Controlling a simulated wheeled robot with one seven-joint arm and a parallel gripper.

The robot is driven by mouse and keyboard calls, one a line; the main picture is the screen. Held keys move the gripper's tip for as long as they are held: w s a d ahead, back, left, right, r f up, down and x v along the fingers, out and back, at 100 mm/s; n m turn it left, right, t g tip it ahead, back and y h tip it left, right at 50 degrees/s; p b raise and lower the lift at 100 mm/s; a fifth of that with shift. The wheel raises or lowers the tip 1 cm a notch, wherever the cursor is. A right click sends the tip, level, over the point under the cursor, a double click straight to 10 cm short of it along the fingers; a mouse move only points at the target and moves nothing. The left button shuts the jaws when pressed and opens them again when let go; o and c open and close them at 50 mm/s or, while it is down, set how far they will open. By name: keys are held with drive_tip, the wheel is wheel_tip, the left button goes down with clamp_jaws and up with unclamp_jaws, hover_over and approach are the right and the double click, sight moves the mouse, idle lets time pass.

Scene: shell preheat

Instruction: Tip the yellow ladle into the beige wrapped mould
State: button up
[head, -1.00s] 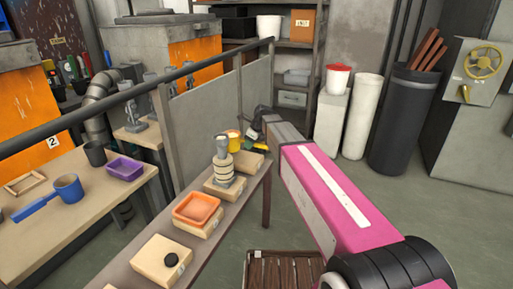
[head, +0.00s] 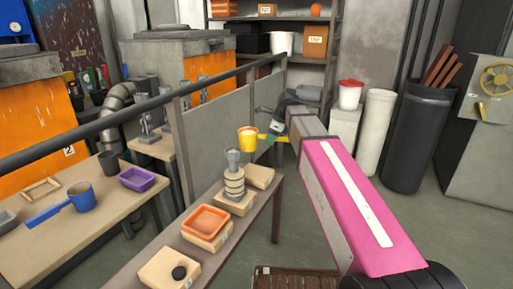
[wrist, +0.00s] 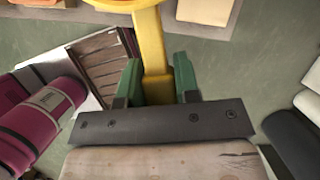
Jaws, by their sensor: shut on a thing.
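The yellow ladle (head: 248,140) hangs upright in the air, above and a little right of the beige wrapped mould (head: 234,184) in the head view. The mould stands upright on a pale board, with dark bands around it and a grey funnel-like cup (head: 233,157) on top. My gripper (wrist: 157,75) is shut on the ladle's handle, its green fingers on both sides of it in the wrist view. The ladle's bowl is mostly cut off at the top of that view. Its contents cannot be made out, and the mould is not clearly seen there.
An orange tray (head: 206,222) and a board with a black disc (head: 179,273) share the narrow bench (head: 150,255) with a bare board (head: 260,176). A panel rail (head: 215,138) runs behind the bench. A blue ladle (head: 81,196) lies on the left table. A wooden crate (head: 290,283) stands below.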

drive_tip(key=s+d+f+n+g, duration=0.15)
drive_tip(key=d+n, duration=0.25)
drive_tip(key=d, duration=0.4)
drive_tip(key=s+d+f+n+g, duration=0.1)
drive_tip(key=s+d+f+n, duration=0.25)
drive_tip(key=d, duration=0.45)
drive_tip(key=shift+n+g+h, duration=0.35)
drive_tip(key=shift+n+h, duration=0.05)
drive_tip(key=shift+n, duration=0.25)
drive_tip(key=w+a+r, duration=0.2)
drive_tip(key=a+r, duration=0.1)
drive_tip(key=a, duration=0.1)
drive_tip(key=w+a+r, duration=0.2)
drive_tip(key=a+r, duration=0.1)
drive_tip(key=a, duration=0.2)
drive_tip(key=w+a+r, duration=0.2)
drive_tip(key=a, duration=0.2)
drive_tip(key=shift+a+r, duration=0.3)
drive_tip(key=shift+r, duration=0.1)
approach(241, 129)
drive_tip(key=s, duration=0.3)
drive_tip(key=shift+w+a+f+n+t+y, duration=0.1)
drive_tip(key=shift+w+f+n+t+y, duration=0.1)
drive_tip(key=shift+f+t+y, duration=0.8)
drive_tip(key=shift+w+a+f+n+t+y, duration=0.15)
drive_tip(key=shift+f+t+y, duration=0.4)
drive_tip(key=shift+f, duration=0.85)
drive_tip(key=shift+d, duration=0.1)
